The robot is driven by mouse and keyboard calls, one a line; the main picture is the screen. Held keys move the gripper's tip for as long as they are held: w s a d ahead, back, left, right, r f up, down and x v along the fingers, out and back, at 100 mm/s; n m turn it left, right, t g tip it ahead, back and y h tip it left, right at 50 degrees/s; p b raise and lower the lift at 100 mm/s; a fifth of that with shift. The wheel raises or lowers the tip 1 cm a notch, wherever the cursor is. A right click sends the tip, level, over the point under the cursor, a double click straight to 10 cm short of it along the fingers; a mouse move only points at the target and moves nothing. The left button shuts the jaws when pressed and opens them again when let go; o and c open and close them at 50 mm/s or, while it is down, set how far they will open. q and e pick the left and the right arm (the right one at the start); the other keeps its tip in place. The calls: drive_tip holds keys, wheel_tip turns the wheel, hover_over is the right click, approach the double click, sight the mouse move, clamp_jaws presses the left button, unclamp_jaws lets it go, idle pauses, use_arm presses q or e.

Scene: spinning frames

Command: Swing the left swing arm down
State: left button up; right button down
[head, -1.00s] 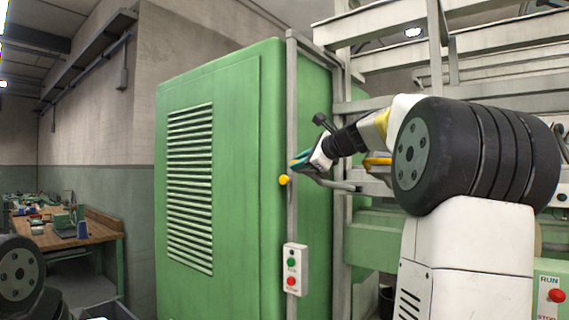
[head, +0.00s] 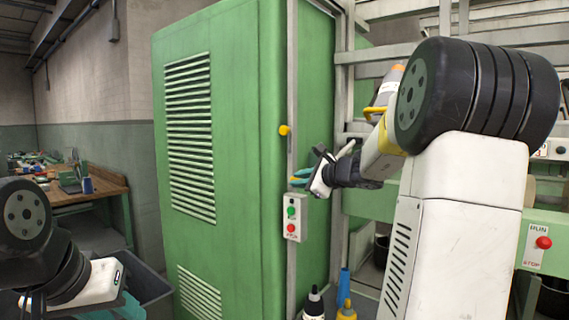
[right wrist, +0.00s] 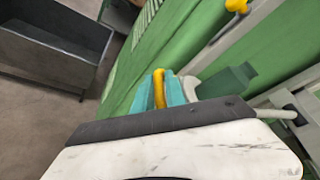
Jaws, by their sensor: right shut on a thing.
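My right gripper (head: 299,180) is beside the green cabinet's right edge, below a yellow knob (head: 284,130) on a grey upright post. In the right wrist view its teal fingers (right wrist: 160,91) are shut on a yellow piece (right wrist: 159,88), which looks like the handle of the left swing arm. The rest of that arm is not clearly visible behind my gripper and wrist. My left gripper (head: 115,308) is low at the bottom left, partly cut off, so its jaws are unclear.
The green cabinet (head: 235,150) stands close by. A control box (head: 292,217) with green and red buttons is just below my right gripper. Bottles (head: 314,303) stand at the bottom. A dark bin (head: 150,285) and a workbench (head: 90,192) are at left.

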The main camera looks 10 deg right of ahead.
drive_tip(key=shift+w+a+f, duration=0.2)
drive_tip(key=shift+f, duration=0.2)
drive_tip(key=c, duration=1.5)
unclamp_jaws()
drive_tip(key=shift+w+a, duration=0.1)
drive_tip(key=shift+o, duration=0.2)
drive_tip(key=shift+f, duration=0.1)
drive_tip(key=v, duration=0.8)
drive_tip(key=shift+w, duration=0.1)
